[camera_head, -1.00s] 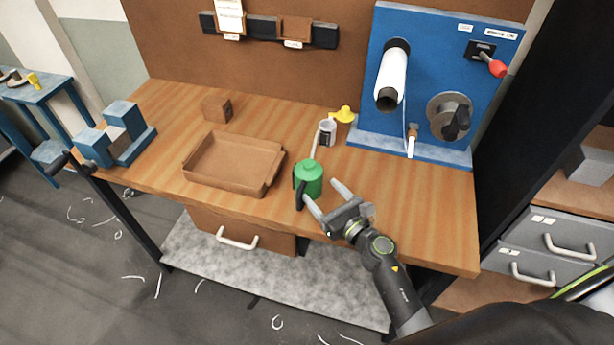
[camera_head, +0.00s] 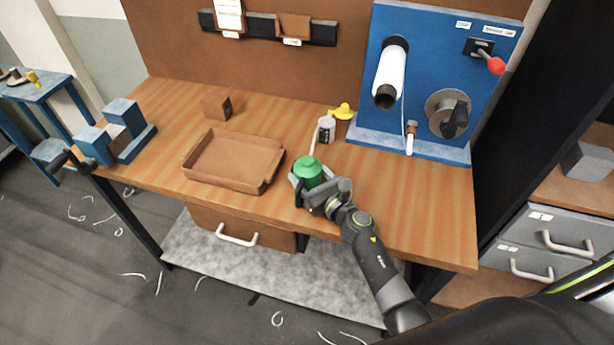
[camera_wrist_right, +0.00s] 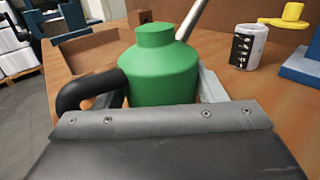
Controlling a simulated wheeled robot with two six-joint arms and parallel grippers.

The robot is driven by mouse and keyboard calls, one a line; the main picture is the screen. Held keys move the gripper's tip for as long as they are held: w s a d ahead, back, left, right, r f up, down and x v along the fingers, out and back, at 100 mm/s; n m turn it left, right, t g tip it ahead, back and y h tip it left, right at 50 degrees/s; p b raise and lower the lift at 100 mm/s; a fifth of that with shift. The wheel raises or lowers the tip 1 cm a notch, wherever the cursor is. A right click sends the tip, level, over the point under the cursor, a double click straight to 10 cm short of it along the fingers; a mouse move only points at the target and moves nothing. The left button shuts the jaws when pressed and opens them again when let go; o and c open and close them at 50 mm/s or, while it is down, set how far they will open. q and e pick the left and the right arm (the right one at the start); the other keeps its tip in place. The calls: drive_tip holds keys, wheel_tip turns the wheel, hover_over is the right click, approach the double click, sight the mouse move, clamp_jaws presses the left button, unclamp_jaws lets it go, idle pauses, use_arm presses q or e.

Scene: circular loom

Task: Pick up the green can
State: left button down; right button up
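The green can (camera_head: 308,172) stands upright near the front of the wooden bench. It has a short round neck, a thin pale spout and a black handle. In the right wrist view the can (camera_wrist_right: 160,70) fills the middle, close beyond the gripper body, with its black handle (camera_wrist_right: 88,88) on the left. My right gripper (camera_head: 318,190) is at the can from the front right, its fingers reaching along its sides. The fingers are mostly hidden, so I cannot tell whether they press on the can. My left gripper is not in view.
A brown tray (camera_head: 188,167) lies left of the can. A small white container (camera_head: 326,130) and a yellow piece (camera_head: 342,112) stand behind it. A blue panel (camera_head: 440,65) with a roller and knobs stands at the back right. The bench right of the can is clear.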

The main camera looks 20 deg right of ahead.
sight(309, 165)
drive_tip(key=c, duration=0.6)
wheel_tip(309, 165, up, 10)
drive_tip(key=p, duration=0.7)
